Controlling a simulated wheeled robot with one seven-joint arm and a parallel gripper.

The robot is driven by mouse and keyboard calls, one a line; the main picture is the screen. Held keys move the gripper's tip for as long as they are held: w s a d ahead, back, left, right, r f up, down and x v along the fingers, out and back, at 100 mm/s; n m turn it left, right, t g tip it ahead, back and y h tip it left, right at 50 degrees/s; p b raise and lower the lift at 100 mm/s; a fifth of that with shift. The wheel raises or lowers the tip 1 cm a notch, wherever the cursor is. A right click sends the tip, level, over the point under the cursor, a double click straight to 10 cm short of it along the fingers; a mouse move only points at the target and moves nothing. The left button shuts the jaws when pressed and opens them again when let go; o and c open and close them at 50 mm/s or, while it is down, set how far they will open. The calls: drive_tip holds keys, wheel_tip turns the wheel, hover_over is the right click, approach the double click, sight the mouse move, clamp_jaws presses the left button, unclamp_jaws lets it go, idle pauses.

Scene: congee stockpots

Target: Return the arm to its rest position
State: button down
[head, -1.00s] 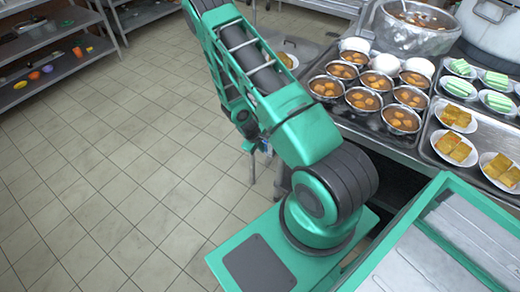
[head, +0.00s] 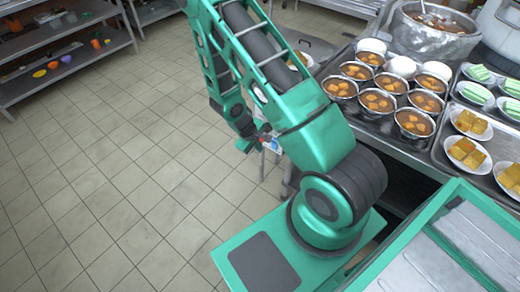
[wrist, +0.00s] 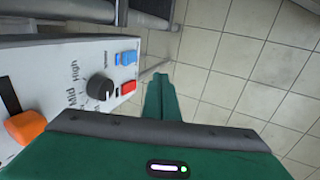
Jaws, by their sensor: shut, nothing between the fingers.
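My arm is green and black and bends down beside the counter. My gripper (head: 262,138) hangs low at the counter's left side in the head view, its fingertips small and partly hard to make out. In the wrist view my green gripper (wrist: 158,80) is shut with nothing between the fingers. Its fingers point over the floor, to the right of a control panel (wrist: 65,85).
The panel has a black knob (wrist: 100,87), an orange knob (wrist: 25,126), and red and blue buttons. The counter holds several bowls (head: 377,101), plates of food and a large pot (head: 436,38). A shelf (head: 65,60) stands upper left. Tiled floor (head: 110,180) between is clear.

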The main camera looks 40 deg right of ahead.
drive_tip(key=shift+a+r, duration=0.1)
drive_tip(key=shift+r, duration=0.1)
idle(0.5)
drive_tip(key=s+d+r+m+g+y, duration=0.1)
drive_tip(key=s+d+r+m, duration=0.15)
drive_tip(key=r, duration=0.95)
drive_tip(key=s+d+r+m, duration=0.2)
drive_tip(key=s+r+m, duration=0.15)
drive_tip(key=r, duration=0.75)
drive_tip(key=s+a+r+m+y, duration=0.3)
drive_tip(key=s+r, duration=1.3)
drive_tip(key=s, duration=0.3)
drive_tip(key=shift+r+m, duration=0.25)
drive_tip(key=shift+m, duration=0.15)
drive_tip(key=shift+s+a, duration=0.1)
